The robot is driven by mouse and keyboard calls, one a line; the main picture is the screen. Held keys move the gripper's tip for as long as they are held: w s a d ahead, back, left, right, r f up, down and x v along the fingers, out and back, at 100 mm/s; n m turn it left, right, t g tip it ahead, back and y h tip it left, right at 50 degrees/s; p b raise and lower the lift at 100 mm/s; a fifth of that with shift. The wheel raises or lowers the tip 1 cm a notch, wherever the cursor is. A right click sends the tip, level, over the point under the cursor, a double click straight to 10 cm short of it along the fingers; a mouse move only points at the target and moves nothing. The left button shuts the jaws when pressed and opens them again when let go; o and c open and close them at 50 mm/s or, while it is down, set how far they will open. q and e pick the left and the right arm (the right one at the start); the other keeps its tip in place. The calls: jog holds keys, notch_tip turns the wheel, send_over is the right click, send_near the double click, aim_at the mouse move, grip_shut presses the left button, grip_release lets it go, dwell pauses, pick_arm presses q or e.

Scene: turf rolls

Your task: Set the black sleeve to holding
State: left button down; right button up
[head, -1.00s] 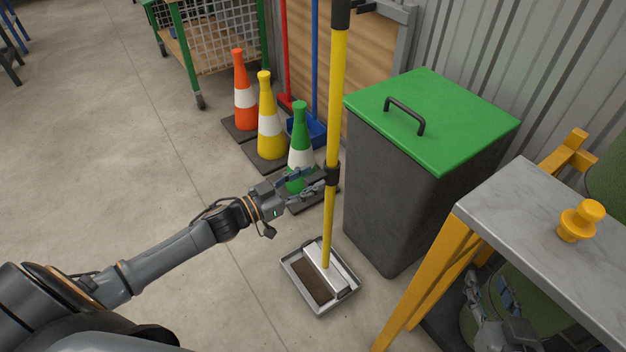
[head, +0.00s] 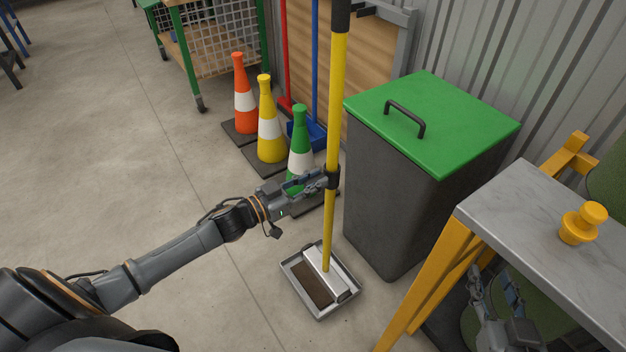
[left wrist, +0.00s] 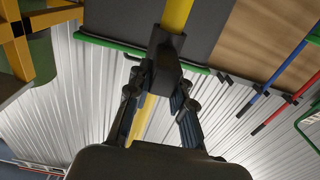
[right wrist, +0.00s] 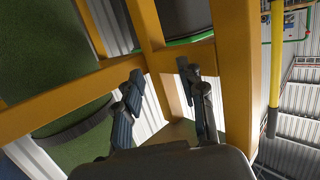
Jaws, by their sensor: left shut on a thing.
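The black sleeve (head: 332,179) sits partway up a yellow pole (head: 336,105). The pole stands upright with its foot at a metal tray with a grey block-like head (head: 325,272) on the floor. My left gripper (head: 320,182) has its fingers at the sleeve. In the left wrist view the sleeve (left wrist: 167,48) is between the fingertips (left wrist: 165,78), which are shut on it. My right gripper (head: 497,290) is low under the grey-topped table. In the right wrist view its fingers (right wrist: 160,85) are apart with nothing between them.
A dark bin with a green lid (head: 430,120) stands just right of the pole. Orange (head: 243,95), yellow (head: 269,125) and green (head: 300,150) cones stand behind. A yellow-legged table (head: 530,215) with a yellow knob (head: 582,222) is at right.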

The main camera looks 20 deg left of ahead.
pick_arm(q)
notch_tip(320, 180, down, 3)
jog(key=shift+f+b, duration=0.1)
jog(key=shift+b, duration=0.45)
jog(key=shift+f, duration=0.1)
pick_arm(e)
jog(key=r+t, duration=0.2)
jog(key=r, duration=0.1)
jog(key=w+a+r+t+y, duration=0.1)
jog(key=r, duration=0.1)
pick_arm(q)
jog(key=shift+s, duration=0.1)
jog(key=c, duration=1.2)
grip_release()
jog(key=shift+f, duration=0.15)
jog(key=shift+o, duration=0.2)
pick_arm(e)
jog(key=shift+f, duration=0.1)
pick_arm(q)
jog(key=v, duration=1.2)
